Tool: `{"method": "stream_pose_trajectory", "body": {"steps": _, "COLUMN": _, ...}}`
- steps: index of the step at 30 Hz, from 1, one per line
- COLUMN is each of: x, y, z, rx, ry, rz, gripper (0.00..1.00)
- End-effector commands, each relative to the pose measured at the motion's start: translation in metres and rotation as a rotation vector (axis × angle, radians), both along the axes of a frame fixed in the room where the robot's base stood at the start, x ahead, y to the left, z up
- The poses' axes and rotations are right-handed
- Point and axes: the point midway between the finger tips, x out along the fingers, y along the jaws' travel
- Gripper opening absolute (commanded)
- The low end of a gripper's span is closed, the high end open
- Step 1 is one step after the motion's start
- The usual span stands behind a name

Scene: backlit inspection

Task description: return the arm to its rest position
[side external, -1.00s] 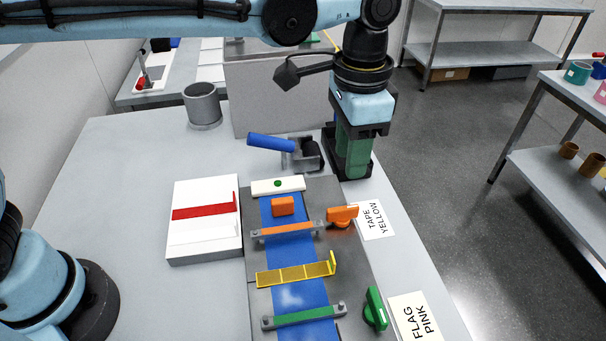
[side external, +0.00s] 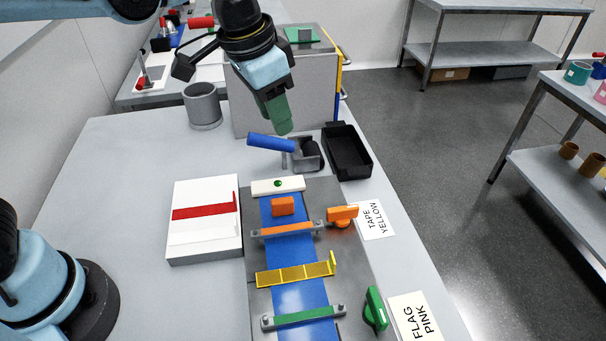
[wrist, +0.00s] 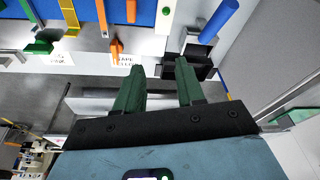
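My gripper (side external: 283,131) is raised over the back of the bench, above and behind the blue-handled clamp (side external: 272,143), and tilted. In the wrist view its two green fingers (wrist: 160,70) stand apart with nothing held between them. The black tray (side external: 370,165) is to the right of my gripper and looks empty. My gripper is clear of the things on the bench.
A blue strip (side external: 291,298) with orange, yellow and green bars lies on a grey plate. A white block (side external: 205,253) with a red strip is left of it. A grey cup (side external: 202,108) and large grey box (side external: 290,90) stand behind. The bench's left side is clear.

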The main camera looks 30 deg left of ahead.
Motion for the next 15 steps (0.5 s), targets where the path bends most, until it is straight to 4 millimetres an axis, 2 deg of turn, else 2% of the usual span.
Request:
{"method": "stream_pose_trajectory", "body": {"steps": 1, "x": -0.007, "y": 0.017, "z": -0.001, "rx": -0.012, "ry": -0.028, "rz": 0.043, "gripper": 0.38}}
{"method": "stream_pose_trajectory", "body": {"steps": 6, "x": -0.028, "y": 0.063, "z": -0.009, "rx": -0.051, "ry": -0.13, "rz": 0.176, "gripper": 0.38}}
{"method": "stream_pose_trajectory", "body": {"steps": 12, "x": -0.057, "y": 0.108, "z": -0.029, "rx": -0.086, "ry": -0.25, "rz": 0.324, "gripper": 0.38}}
{"method": "stream_pose_trajectory", "body": {"steps": 15, "x": -0.068, "y": 0.123, "z": -0.039, "rx": -0.097, "ry": -0.299, "rz": 0.381, "gripper": 0.38}}
